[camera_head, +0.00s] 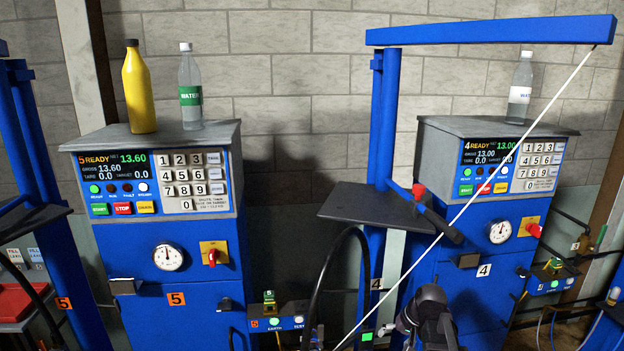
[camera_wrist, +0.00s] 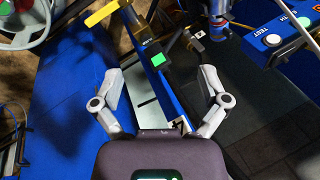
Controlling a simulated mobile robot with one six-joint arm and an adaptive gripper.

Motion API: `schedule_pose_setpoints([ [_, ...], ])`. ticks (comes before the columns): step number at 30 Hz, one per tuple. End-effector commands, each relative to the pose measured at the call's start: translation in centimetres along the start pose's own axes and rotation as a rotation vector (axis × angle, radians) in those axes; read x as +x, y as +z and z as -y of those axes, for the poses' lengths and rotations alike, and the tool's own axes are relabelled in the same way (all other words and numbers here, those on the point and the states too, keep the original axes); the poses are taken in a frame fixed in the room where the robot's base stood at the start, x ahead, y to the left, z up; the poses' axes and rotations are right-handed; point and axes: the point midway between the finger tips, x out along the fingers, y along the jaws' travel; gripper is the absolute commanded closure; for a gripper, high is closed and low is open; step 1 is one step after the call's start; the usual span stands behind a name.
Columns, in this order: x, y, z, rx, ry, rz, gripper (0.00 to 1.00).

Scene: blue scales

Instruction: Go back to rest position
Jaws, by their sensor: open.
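My gripper (camera_head: 429,307) shows at the bottom of the head view, in front of the lower part of blue scale 4 (camera_head: 450,310). In the wrist view my gripper (camera_wrist: 163,98) has its two grey fingers spread wide apart, with nothing between them in its grasp. Beyond the fingers lie a blue beam with a green square (camera_wrist: 158,60) and a pale metal plate (camera_wrist: 148,115). The fingertips do not visibly touch anything.
Scale 5 (camera_head: 175,260) stands at left, with a yellow bottle (camera_head: 139,90) and a water bottle (camera_head: 190,90) on top. Another bottle (camera_head: 520,88) stands on scale 4. A blue overhead arm (camera_head: 490,31) with a slanting white cable and a dark shelf (camera_head: 365,203) are near my gripper.

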Motion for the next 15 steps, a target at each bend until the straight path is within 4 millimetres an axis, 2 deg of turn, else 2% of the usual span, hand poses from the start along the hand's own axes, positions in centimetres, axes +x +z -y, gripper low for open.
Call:
schedule_pose_setpoints([
  [1,0.3,2.2,0.7,-0.033,0.039,0.026,0.06],
  [6,0.9,7.4,1.9,-0.128,0.183,0.101,0.06],
  [10,0.9,10.2,2.2,-0.183,0.273,0.141,0.06],
  [15,0.8,12.1,2.3,-0.221,0.340,0.166,0.06],
])
